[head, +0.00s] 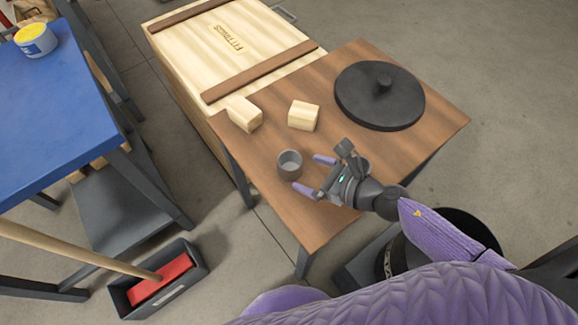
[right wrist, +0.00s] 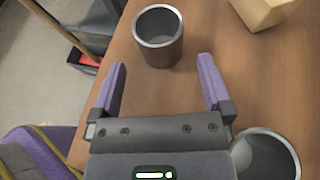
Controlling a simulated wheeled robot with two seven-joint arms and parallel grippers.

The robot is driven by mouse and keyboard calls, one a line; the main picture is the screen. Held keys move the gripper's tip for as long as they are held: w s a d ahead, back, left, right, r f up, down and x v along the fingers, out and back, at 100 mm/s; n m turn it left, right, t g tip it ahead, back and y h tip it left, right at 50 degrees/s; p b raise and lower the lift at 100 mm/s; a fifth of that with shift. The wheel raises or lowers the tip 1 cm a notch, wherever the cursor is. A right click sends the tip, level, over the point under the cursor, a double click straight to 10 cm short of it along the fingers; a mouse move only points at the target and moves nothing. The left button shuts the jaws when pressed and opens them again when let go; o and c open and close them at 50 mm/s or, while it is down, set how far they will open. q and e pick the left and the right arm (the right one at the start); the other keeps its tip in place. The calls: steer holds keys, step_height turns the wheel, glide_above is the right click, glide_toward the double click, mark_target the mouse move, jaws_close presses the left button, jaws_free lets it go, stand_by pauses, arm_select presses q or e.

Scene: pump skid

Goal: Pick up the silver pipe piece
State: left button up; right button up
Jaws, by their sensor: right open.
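A short silver pipe piece (head: 289,164), a hollow open-topped cylinder, stands upright on the brown wooden table. In the right wrist view the same pipe piece (right wrist: 158,52) stands just beyond the fingertips, roughly centred between their lines. My right gripper (head: 313,175) is open and empty, with its purple fingers pointing at the pipe piece. It also shows in the right wrist view (right wrist: 162,72). A second grey hollow cylinder (right wrist: 268,160) is partly cut off at the lower right of the right wrist view, beside the gripper's palm. My left gripper is not in view.
Two pale wooden blocks (head: 304,115) and (head: 244,114) and a black round lid (head: 380,96) are on the brown table (head: 318,225). A wooden crate (head: 230,50) stands behind it.

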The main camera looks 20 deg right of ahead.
mark_target(300, 168)
steer(key=b+x, duration=0.1)
steer(key=x, duration=0.4)
steer(key=shift+w, duration=0.1)
steer(key=shift+w+a, duration=0.15)
steer(key=shift+a, duration=0.05)
steer(key=c, duration=1.3)
steer(key=shift+r, duration=0.15)
arm_select(q)
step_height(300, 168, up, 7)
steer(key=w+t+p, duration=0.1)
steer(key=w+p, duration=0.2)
steer(key=p, duration=0.5)
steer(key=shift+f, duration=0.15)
arm_select(e)
step_height(300, 168, up, 10)
steer(key=shift+f, duration=0.1)
